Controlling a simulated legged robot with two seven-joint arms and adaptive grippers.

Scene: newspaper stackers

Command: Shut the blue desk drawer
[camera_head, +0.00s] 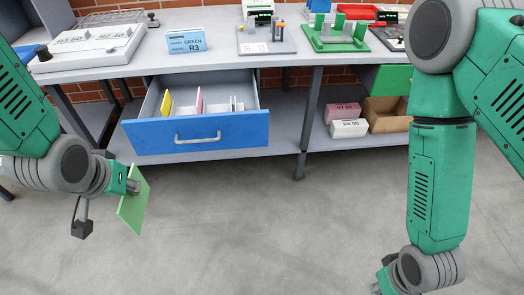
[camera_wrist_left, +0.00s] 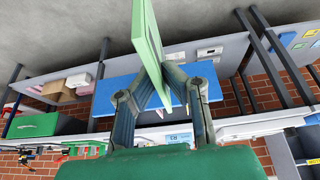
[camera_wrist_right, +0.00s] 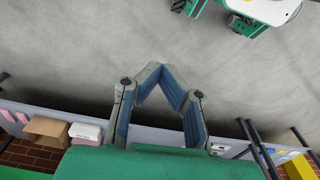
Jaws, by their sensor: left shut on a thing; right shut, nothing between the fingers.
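The blue desk drawer (camera_head: 196,132) is pulled out under the grey desk, with a silver bar handle (camera_head: 198,138) on its front. Inside it stand a yellow card, a pink card and white dividers. My left gripper (camera_head: 130,186) is shut on a thin light-green panel (camera_head: 135,200), left of and in front of the drawer. In the left wrist view the fingertips pinch the green panel (camera_wrist_left: 147,40), with the blue drawer front (camera_wrist_left: 118,95) behind. My right gripper (camera_wrist_right: 155,68) is shut and empty over bare floor; in the head view its fingers are cut off at the bottom edge.
The desk top (camera_head: 225,58) holds a blue "GREEN R3" sign (camera_head: 186,41), a white device and green fixtures. A lower shelf (camera_head: 352,141) carries a pink box, a white box and a cardboard box (camera_head: 385,114). A desk leg (camera_head: 309,120) stands right of the drawer. The floor in front is clear.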

